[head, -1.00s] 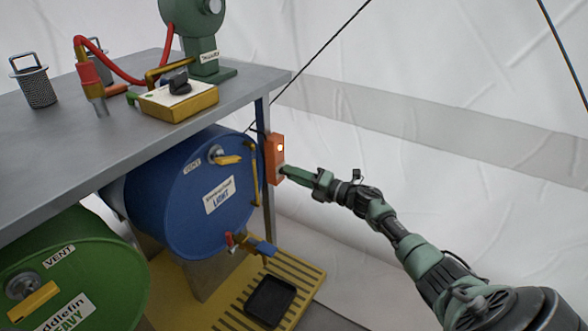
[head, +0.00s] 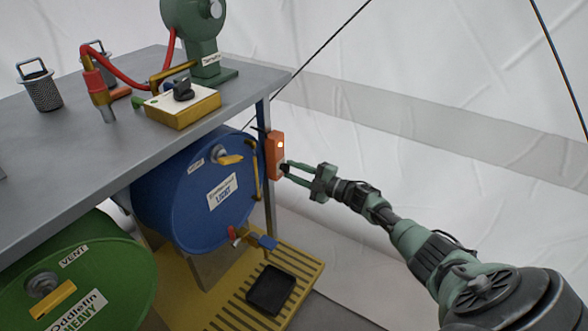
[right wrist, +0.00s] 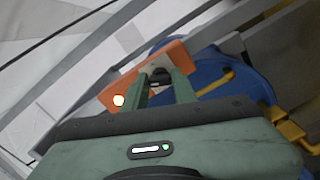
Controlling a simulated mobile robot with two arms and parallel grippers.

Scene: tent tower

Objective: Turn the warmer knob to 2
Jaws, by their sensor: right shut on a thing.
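The warmer is an orange box (head: 275,148) fixed by the table leg, right of the blue drum. A lit lamp (head: 281,146) shows on its upper face. Its small dark knob (head: 285,168) sits low on that face. My right gripper (head: 287,169) has its fingertips at the knob, one above and one below, and is shut on it. In the right wrist view, the orange box (right wrist: 176,52) lies beyond the fingers, with the dark knob (right wrist: 159,76) between them. The dial marks are too small to read. My left gripper is not in view.
The blue drum (head: 180,190) with yellow pipe and taps is close left of the warmer. A grey table (head: 60,150) above holds a yellow box (head: 180,108) and a green machine (head: 208,70). A black tray (head: 271,290) lies below. Space right of the warmer is open.

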